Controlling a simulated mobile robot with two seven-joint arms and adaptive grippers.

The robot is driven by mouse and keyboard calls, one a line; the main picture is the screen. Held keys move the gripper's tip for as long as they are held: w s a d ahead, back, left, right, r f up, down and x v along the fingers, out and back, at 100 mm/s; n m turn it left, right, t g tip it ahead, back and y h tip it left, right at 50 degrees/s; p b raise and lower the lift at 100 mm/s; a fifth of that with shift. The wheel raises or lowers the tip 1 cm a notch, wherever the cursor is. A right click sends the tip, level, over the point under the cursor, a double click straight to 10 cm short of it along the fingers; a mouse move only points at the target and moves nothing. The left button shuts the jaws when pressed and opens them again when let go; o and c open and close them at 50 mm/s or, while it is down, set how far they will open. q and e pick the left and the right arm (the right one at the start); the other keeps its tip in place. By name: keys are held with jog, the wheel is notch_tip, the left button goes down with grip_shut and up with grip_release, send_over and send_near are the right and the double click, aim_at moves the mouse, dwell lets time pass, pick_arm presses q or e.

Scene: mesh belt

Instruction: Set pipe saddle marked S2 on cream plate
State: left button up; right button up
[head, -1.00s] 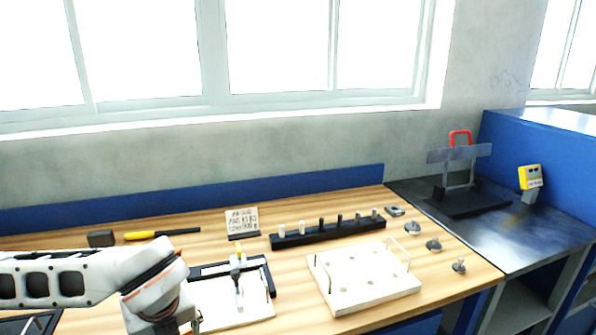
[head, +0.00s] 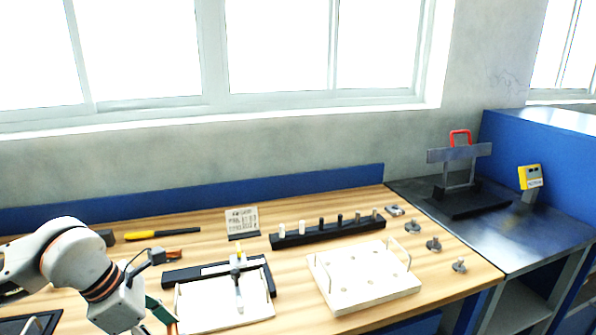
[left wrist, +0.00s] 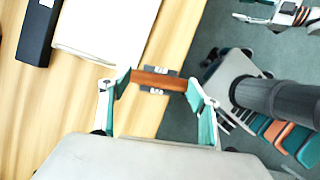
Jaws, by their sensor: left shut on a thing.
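My left gripper (left wrist: 158,86) is shut on a reddish-brown bar-like piece (left wrist: 170,82) with small grey parts at its middle, likely the pipe saddle. No S2 mark is readable. In the head view the gripper is at the bottom left, partly cut off, and only an orange-brown edge of the piece shows by a teal finger. A cream board (head: 345,297) with holes and wire handles lies further right. An arm with what may be my right gripper (left wrist: 242,12) shows small at the wrist view's top right.
A black rack (head: 300,238) with several pegs stands behind the board, with a small sign (head: 241,222) to its left. A yellow-handled tool (head: 140,235) lies at the back. Several metal knobs (head: 433,244) stand at the right. An orange-brown item (head: 183,259) shows behind the wrist.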

pick_arm(q)
jog(key=m+g, duration=0.1)
jog(key=m, duration=0.1)
jog(key=m+g, duration=0.1)
jog(key=m, duration=0.2)
jog(key=shift+m+h, duration=0.3)
jog(key=m+g, duration=0.1)
jog(key=m, duration=0.1)
jog(key=m+g, duration=0.1)
jog(key=m, duration=0.2)
jog(key=shift+m+y, duration=0.3)
jog(key=shift+y, duration=0.1)
jog(key=m+g, duration=0.1)
jog(key=m, duration=0.2)
jog(key=m+y, duration=0.1)
jog(key=m, duration=0.2)
jog(key=shift+g+y, duration=0.3)
jog(key=shift+g, duration=0.1)
jog(key=m+y, duration=0.1)
jog(key=m, duration=0.2)
jog(key=m+y, duration=0.1)
jog(key=m, duration=0.2)
jog(key=shift+s+g, duration=0.1)
jog(key=shift+g, duration=0.3)
jog(key=shift+a, duration=0.1)
